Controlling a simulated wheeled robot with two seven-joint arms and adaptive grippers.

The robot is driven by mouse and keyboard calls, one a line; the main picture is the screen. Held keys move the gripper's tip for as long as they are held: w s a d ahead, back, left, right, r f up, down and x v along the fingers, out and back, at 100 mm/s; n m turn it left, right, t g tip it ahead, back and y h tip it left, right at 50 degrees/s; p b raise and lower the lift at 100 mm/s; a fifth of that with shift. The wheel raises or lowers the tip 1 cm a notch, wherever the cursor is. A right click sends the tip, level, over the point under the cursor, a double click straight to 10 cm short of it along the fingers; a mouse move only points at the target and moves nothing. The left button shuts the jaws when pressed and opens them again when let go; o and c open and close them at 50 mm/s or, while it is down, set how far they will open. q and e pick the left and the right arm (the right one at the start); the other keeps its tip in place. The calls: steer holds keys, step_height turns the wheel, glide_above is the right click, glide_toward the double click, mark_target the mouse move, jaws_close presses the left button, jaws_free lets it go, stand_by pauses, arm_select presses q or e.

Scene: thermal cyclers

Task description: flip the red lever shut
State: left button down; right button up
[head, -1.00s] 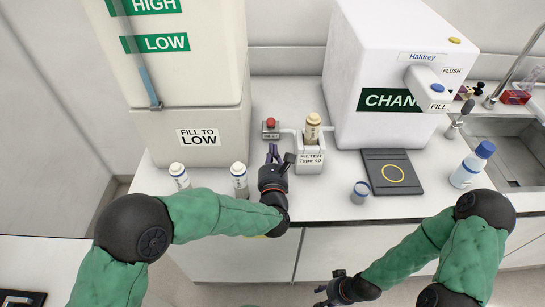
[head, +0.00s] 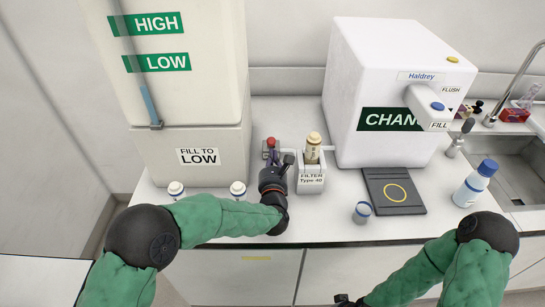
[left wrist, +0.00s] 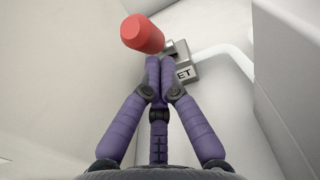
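The red lever (head: 271,142) shows as a red knob on a small grey valve block (head: 266,153) at the back of the bench, left of the filter holder. In the left wrist view its red end (left wrist: 143,33) is large, and the valve block (left wrist: 182,72) bears a label of which "ET" shows. My left gripper (head: 274,158) is just in front of the lever. In the left wrist view its purple fingers (left wrist: 160,62) are together at the tips, right beside and below the red end; contact is unclear. My right gripper is mostly cut off at the bottom of the head view.
A filter holder (head: 311,183) with a cream-capped cartridge (head: 313,145) stands close to the right of my left gripper. Capped bottles (head: 238,189) stand to the left. A white machine (head: 395,80) and a dark pad (head: 378,184) are further right.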

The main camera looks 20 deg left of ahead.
arm_select(q)
steer(key=shift+r+p, duration=0.3)
steer(key=shift+p, duration=0.1)
steer(key=shift+w+r+g, duration=0.1)
steer(key=shift+g, duration=0.3)
steer(key=w+r+g+p, duration=0.1)
steer(key=g+p, duration=0.1)
steer(key=p, duration=0.3)
steer(key=w+r+g+h+p, duration=0.1)
steer(key=r+g+p, duration=0.1)
steer(key=p, duration=0.3)
steer(key=w+a+r+g+h+p, duration=0.1)
steer(key=r+g+p, duration=0.1)
steer(key=p, duration=0.3)
steer(key=shift+w+p, duration=0.15)
steer(key=shift+p, duration=0.2)
steer(key=shift+w+g+p, duration=0.2)
steer(key=shift+g+p, duration=0.2)
steer(key=shift+p, duration=0.05)
steer(key=shift+w+a+r+p, duration=0.1)
steer(key=shift+w+a+p, duration=0.05)
steer(key=shift+w+p, duration=0.2)
steer(key=shift+w, duration=0.1)
